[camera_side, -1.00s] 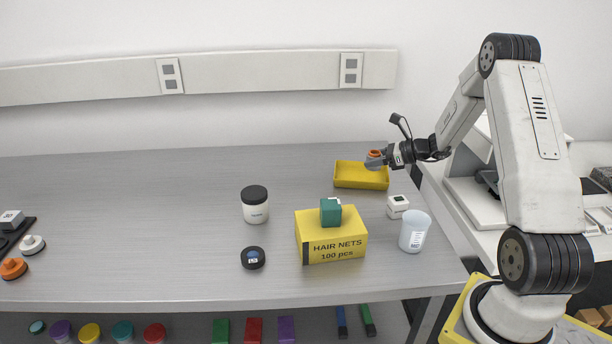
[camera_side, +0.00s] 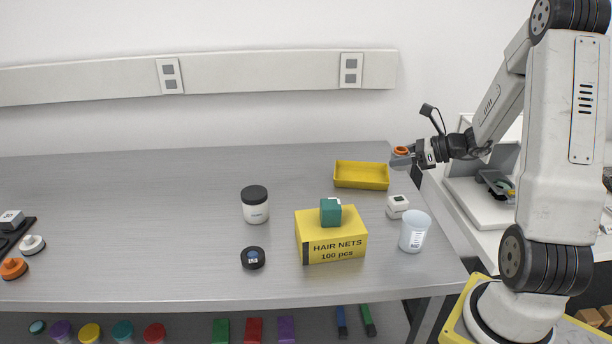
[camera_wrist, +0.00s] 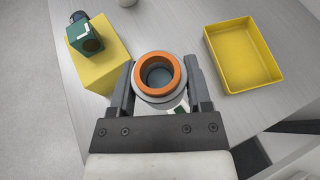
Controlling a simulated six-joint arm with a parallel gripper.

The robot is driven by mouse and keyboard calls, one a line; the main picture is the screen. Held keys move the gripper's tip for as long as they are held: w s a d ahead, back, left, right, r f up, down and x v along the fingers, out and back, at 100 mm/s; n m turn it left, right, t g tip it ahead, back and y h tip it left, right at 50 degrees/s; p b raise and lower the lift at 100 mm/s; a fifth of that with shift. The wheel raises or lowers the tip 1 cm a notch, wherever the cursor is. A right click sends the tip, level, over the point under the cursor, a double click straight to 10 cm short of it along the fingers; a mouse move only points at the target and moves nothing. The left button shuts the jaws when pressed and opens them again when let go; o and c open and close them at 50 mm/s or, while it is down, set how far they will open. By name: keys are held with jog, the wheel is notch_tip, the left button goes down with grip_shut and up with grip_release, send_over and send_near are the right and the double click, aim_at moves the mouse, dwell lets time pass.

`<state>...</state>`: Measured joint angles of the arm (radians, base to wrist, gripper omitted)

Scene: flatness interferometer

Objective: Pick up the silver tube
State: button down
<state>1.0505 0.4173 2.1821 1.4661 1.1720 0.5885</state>
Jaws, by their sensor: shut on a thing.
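My gripper (camera_side: 401,160) is shut on a round grey piece with an orange ring on top (camera_wrist: 159,77). In the wrist view the ring surrounds a dark grey centre, and the piece sits between both fingers. In the side view its orange top (camera_side: 401,150) shows above the fingers, and the fingers hide most of its body. The gripper holds it in the air near the table's right edge, to the right of the yellow tray (camera_side: 362,187). I see no plain silver tube elsewhere and cannot tell whether the held piece is it.
A yellow hair nets box (camera_side: 331,241) carries a green cube (camera_side: 330,212). Around it stand a white dark-lidded jar (camera_side: 255,211), a dark round puck (camera_side: 253,258), a small white box (camera_side: 397,208) and a translucent cup (camera_side: 414,233). A white instrument (camera_side: 470,205) stands right of the table.

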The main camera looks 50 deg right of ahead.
jog(key=shift+r, duration=0.2)
dwell(0.5)
jog(key=shift+w+d+f, duration=0.25)
jog(key=shift+w+f, duration=0.05)
jog(key=shift+w, duration=0.15)
jog(key=w+d+f, duration=0.6)
jog(key=w+f, duration=0.2)
jog(key=w, duration=0.2)
jog(key=shift+w+f, duration=0.4)
jog(key=shift+w+d+f, duration=0.15)
jog(key=shift+w+f, duration=0.1)
jog(key=shift+f, duration=1.6)
